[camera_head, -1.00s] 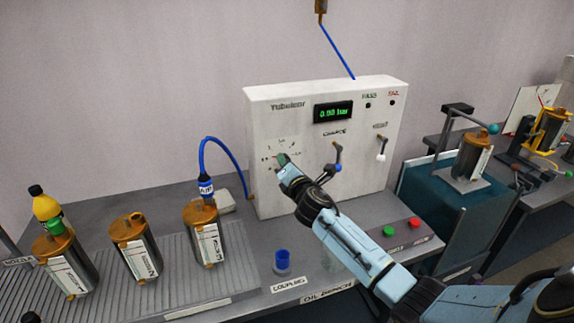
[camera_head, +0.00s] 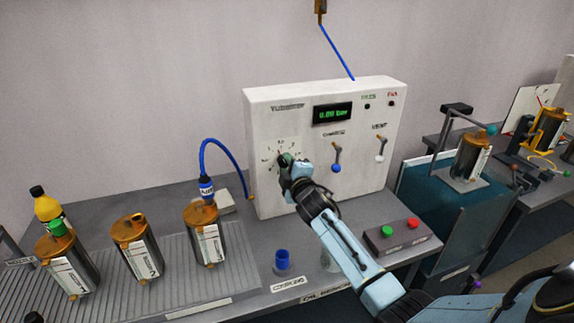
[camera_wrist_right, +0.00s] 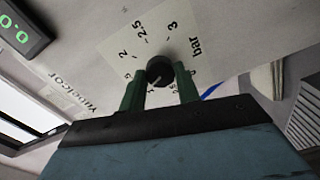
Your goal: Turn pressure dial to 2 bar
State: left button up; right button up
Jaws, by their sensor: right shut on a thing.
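The pressure dial's black knob (camera_wrist_right: 160,69) sits on a white scale plate in the right wrist view. Its white mark points down and to the left in that view, roughly toward the 1. The 2, 2.5 and 3 marks are readable. My right gripper (camera_wrist_right: 160,82) is shut on the knob, one green finger on each side. In the head view the right gripper (camera_head: 286,160) covers most of the dial on the white panel (camera_head: 260,115). The green digital display (camera_head: 333,113) appears to read 0.00 bar. My left gripper is not in view.
Right of the dial are a blue-tipped charge lever (camera_head: 336,158) and a white-tipped vent lever (camera_head: 380,149). Green (camera_head: 388,231) and red (camera_head: 413,223) buttons lie below. A blue hose (camera_head: 228,150) and metal canisters stand to the left.

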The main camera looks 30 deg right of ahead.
jog(key=m+p, duration=0.1)
jog(key=m, duration=0.5)
jog(key=shift+p, duration=0.3)
jog(key=m+p, duration=0.1)
jog(key=m, duration=0.2)
jog(key=shift+m, duration=0.3)
jog(key=shift+f+m+p, duration=0.1)
jog(key=shift+m+p, duration=0.2)
jog(key=shift+m, duration=1.2)
jog(key=o, duration=1)
jog(key=shift+s, duration=0.1)
jog(key=p+v, duration=0.1)
jog(key=v, duration=1.2)
jog(key=shift+s+f, duration=0.1)
jog(key=shift+f, duration=0.1)
